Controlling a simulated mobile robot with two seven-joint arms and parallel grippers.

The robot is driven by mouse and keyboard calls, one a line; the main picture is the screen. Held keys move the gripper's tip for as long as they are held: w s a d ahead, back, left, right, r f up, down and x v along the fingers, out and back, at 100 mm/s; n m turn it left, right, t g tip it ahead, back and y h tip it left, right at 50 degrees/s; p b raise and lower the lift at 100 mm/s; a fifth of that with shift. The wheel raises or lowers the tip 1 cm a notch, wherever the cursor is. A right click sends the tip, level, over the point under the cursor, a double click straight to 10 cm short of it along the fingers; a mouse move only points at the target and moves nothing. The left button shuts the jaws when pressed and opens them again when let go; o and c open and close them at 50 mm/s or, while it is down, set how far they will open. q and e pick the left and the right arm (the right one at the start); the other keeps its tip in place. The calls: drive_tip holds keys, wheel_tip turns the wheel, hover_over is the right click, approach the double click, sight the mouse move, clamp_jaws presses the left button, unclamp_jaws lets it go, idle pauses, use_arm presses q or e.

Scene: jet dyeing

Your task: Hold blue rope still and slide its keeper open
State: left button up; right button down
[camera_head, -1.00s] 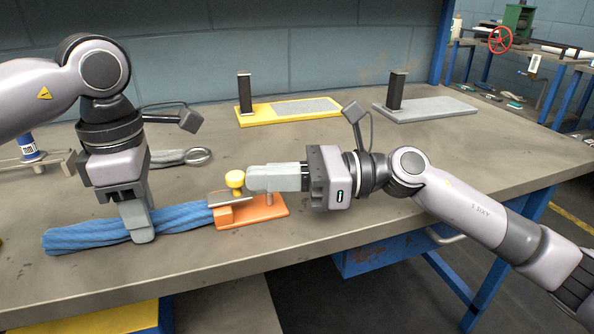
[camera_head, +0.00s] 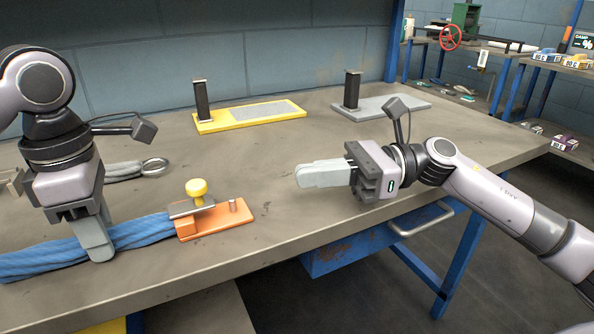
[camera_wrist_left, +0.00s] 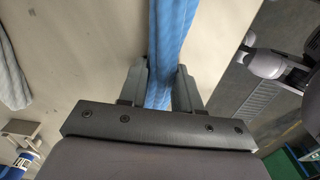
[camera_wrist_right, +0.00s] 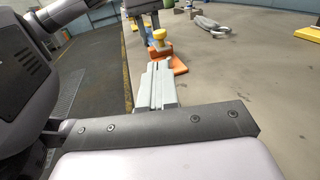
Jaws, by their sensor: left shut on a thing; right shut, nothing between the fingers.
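The blue rope (camera_head: 45,261) lies along the front of the bench, its right end at an orange base (camera_head: 232,223). A grey keeper plate (camera_head: 190,208) with a yellow knob (camera_head: 196,188) sits on the left part of that base, and a short pin (camera_head: 233,205) stands to its right. My left gripper (camera_head: 97,247) points down and is shut around the rope; the rope (camera_wrist_left: 172,40) runs between its fingers in the left wrist view. My right gripper (camera_head: 300,177) is shut and empty, apart from the knob and to its right. The yellow knob (camera_wrist_right: 159,35) shows beyond its fingers in the right wrist view.
A grey rope with a metal eye (camera_head: 154,165) lies behind the left gripper. A yellow stand (camera_head: 207,122) and a grey stand (camera_head: 352,107) are at the back. The bench is clear between the orange base and its right end.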

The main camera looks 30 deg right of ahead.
drive_tip(key=shift+v, duration=0.85)
use_arm(q)
drive_tip(key=o, duration=1.2)
drive_tip(key=shift+c, duration=0.2)
